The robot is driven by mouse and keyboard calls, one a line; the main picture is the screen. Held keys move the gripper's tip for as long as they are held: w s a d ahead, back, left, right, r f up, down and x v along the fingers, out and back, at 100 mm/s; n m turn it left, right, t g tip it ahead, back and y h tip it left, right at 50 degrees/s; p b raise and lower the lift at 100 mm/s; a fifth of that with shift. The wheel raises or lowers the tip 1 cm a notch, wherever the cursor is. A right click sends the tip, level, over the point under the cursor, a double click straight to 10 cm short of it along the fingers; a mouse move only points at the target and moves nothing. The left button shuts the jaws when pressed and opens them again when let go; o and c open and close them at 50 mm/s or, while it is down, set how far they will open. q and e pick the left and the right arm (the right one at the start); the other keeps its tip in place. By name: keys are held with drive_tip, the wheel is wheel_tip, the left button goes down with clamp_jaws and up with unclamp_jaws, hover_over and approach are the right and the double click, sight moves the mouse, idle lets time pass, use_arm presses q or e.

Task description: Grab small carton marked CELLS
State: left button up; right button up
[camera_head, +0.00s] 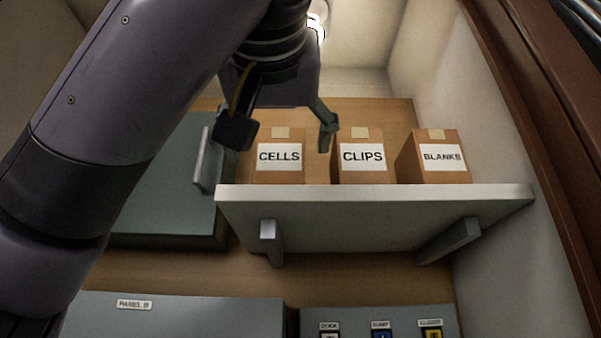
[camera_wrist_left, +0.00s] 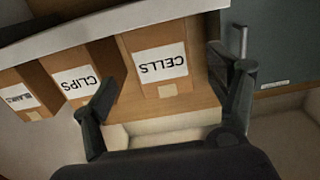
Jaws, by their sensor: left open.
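The small carton marked CELLS (camera_head: 279,175) is a brown box with a white label, standing at the left end of a wall shelf. My left gripper (camera_head: 283,138) is open, with its two fingers spread to either side of the CELLS carton as seen in the head view. In the left wrist view the CELLS carton (camera_wrist_left: 157,62) appears upside down between the spread fingers of the left gripper (camera_wrist_left: 165,95). No finger clearly touches the carton; the exact gap cannot be told. My right gripper is not in view.
The carton marked CLIPS (camera_head: 362,177) stands close to the right of CELLS, with the BLANKS carton (camera_head: 440,175) beyond it. The pale shelf (camera_head: 370,198) has brackets below. A grey-green cabinet (camera_head: 165,190) is left of the shelf. Grey panels (camera_head: 190,318) sit lower down.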

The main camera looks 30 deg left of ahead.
sight(280, 154)
use_arm(q)
drive_tip(key=p+x, duration=0.1)
drive_tip(key=x, duration=0.2)
drive_tip(key=shift+w+a+r, duration=0.1)
drive_tip(key=shift+w+r, duration=0.05)
drive_tip(key=shift+w+a, duration=0.2)
drive_tip(key=shift+w, duration=0.1)
drive_tip(key=shift+w+a+p, duration=0.1)
drive_tip(key=shift+w+p, duration=0.05)
drive_tip(key=shift+p, duration=0.2)
drive_tip(key=shift+w+r+p, duration=0.1)
drive_tip(key=shift+p, duration=0.2)
drive_tip(key=p+x, duration=0.2)
drive_tip(key=r+p+x, duration=0.1)
drive_tip(key=p, duration=0.1)
drive_tip(key=shift+w+a, duration=0.25)
drive_tip(key=shift+w, duration=0.05)
drive_tip(key=shift+w+a+f, duration=0.25)
drive_tip(key=shift+w+a, duration=0.05)
drive_tip(key=shift+w, duration=0.15)
drive_tip(key=shift+s+d, duration=0.15)
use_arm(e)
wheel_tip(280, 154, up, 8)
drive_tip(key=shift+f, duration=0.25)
use_arm(q)
drive_tip(key=shift+c, duration=0.4)
